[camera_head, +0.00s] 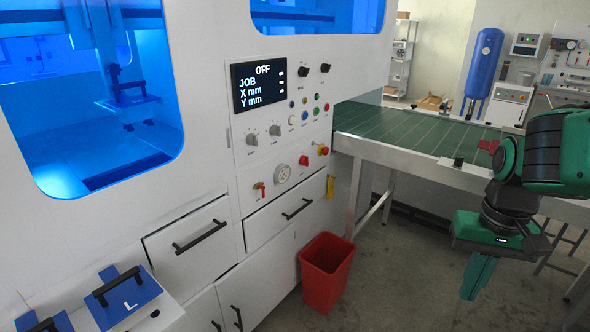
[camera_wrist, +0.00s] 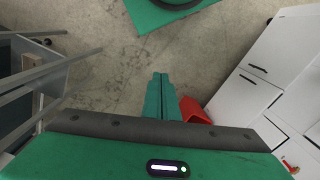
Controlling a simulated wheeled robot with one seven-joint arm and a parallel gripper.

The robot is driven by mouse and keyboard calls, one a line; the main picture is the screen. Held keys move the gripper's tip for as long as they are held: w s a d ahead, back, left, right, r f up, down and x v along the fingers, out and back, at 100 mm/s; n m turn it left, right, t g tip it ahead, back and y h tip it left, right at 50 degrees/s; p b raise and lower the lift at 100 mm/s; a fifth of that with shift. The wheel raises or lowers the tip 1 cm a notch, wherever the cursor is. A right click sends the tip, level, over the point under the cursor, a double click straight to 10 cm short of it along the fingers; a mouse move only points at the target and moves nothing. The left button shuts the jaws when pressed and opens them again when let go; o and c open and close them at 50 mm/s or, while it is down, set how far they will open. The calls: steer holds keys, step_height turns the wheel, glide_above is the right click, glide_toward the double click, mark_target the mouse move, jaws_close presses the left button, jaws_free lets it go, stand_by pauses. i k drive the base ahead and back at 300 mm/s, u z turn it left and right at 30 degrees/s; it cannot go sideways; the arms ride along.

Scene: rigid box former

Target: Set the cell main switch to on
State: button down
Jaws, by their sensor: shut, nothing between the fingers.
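The white machine's control panel (camera_head: 285,110) is in the head view, left of centre. Its screen (camera_head: 258,83) reads OFF, with JOB, X mm and Y mm below. The panel carries black and grey knobs, small coloured buttons and a red-and-yellow switch (camera_head: 323,150) at its right edge. A red-handled part (camera_head: 259,188) sits lower left, beside a round socket (camera_head: 282,173). The labels are too small to read, so I cannot tell which control is the main switch. My gripper (camera_head: 475,292) is shut and empty, pointing down, well right of the panel. Its fingers (camera_wrist: 160,82) show in the wrist view.
A green conveyor table (camera_head: 420,138) juts out right of the panel, between panel and arm. A red bin (camera_head: 326,270) stands on the floor below. Drawers with black handles (camera_head: 298,209) are under the panel. Open floor (camera_head: 400,275) lies between bin and gripper.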

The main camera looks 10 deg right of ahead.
mark_target(304, 160)
steer(key=u, duration=1.65)
steer(key=k, duration=0.9)
steer(key=z, duration=1.05)
steer(key=i, duration=1)
